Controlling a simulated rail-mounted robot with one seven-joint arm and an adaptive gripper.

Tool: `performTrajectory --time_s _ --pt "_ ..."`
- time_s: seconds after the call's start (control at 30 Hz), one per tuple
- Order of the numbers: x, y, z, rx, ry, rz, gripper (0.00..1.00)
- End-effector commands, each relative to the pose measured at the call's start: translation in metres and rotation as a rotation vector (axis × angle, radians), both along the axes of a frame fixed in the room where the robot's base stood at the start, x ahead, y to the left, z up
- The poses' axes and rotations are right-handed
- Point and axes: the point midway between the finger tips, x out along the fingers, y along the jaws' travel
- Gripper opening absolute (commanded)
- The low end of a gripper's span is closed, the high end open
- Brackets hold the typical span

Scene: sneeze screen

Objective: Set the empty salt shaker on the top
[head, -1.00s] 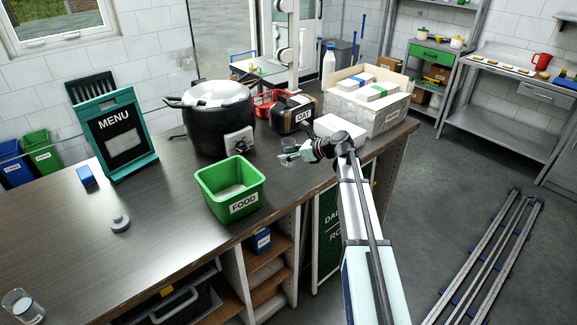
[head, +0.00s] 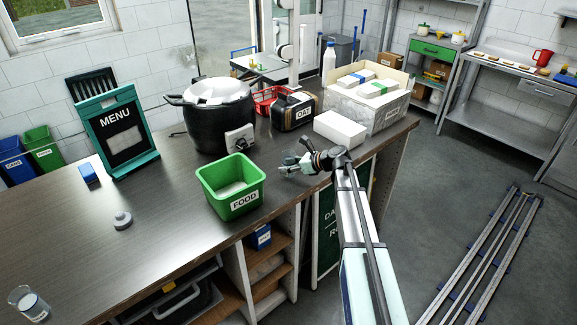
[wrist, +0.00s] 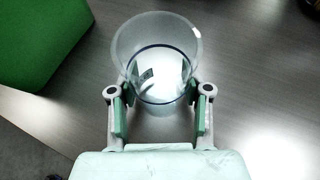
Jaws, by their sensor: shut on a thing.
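My gripper (head: 291,166) is above the dark wooden counter top (head: 150,215), right of the green FOOD bin. In the wrist view its green-padded fingers (wrist: 160,112) are shut on a clear, round, open-topped shaker (wrist: 158,45). The shaker looks empty and upright; a small dark mark shows through it. In the head view the shaker is small and hard to make out at the fingertips. I cannot tell whether its base touches the counter. Another clear container (head: 30,303) with something white inside stands at the counter's front left corner.
The green FOOD bin (head: 231,190) stands close to the left of my gripper. A white box (head: 340,130), the OAT appliance (head: 294,111) and a large black pot (head: 218,125) stand behind. A grey round object (head: 123,220) sits left. The counter between it and the front is clear.

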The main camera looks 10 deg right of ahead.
Motion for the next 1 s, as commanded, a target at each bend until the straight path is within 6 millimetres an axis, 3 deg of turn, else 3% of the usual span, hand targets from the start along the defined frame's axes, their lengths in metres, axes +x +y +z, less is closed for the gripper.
performTrajectory --time_s 0.03,0.07,0.1,0.13,0.57,1.0 --pt "0.000 0.000 -0.002 0.000 0.000 0.000 0.00" --pt "0.000 0.000 -0.002 0.000 0.000 0.000 0.52" --pt "0.000 0.000 -0.002 0.000 0.000 0.000 0.66" --pt "0.000 0.000 -0.002 0.000 0.000 0.000 0.73" --pt "-0.002 -0.002 0.002 0.000 0.000 -0.001 0.73" --pt "-0.043 -0.055 0.034 0.000 -0.002 -0.001 0.73"
